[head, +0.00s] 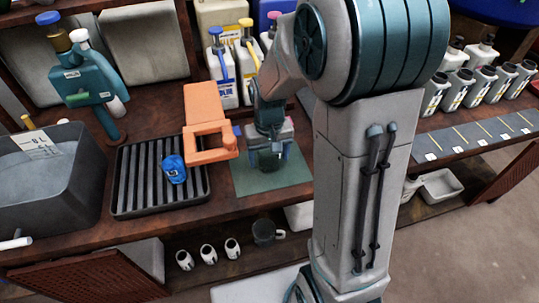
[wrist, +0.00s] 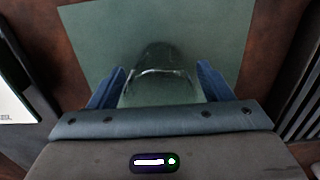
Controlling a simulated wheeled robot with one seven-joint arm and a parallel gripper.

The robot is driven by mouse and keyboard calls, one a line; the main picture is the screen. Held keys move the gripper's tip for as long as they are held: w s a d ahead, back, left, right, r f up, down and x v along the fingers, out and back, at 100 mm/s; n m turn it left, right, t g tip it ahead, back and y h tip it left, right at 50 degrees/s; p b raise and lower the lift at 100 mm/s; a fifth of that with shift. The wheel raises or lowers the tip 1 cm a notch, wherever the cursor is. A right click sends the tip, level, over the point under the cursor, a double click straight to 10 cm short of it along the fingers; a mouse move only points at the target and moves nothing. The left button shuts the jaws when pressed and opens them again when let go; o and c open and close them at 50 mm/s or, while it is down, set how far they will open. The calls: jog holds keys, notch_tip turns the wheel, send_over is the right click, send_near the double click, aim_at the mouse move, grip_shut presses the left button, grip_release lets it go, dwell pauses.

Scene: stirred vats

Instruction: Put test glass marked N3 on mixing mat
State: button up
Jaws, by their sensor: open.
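A clear test glass (wrist: 160,72) stands on the green mixing mat (wrist: 85,30), between the two blue fingers of my gripper (wrist: 161,85). The fingers are open, with a gap showing on each side of the glass. No N3 mark can be read on it. In the head view my gripper (head: 268,150) points down over the middle of the mat (head: 293,176), and the glass (head: 268,162) shows dimly under it. My arm hides part of the mat's right side.
A black ribbed tray (head: 140,190) holding a blue object (head: 174,168) lies left of the mat. An orange bracket (head: 208,125) rises close beside my gripper. Behind are bottles (head: 222,75); a grey vat (head: 45,175) stands far left. Bottles line the right shelf (head: 465,135).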

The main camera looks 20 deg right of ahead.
notch_tip(320, 180, up, 12)
jog(key=p, duration=0.2)
jog(key=s+d+t, duration=0.1)
jog(key=s+t, duration=0.1)
jog(key=s, duration=1.1)
jog(key=shift+s+r, duration=0.3)
jog(key=shift+s, duration=0.1)
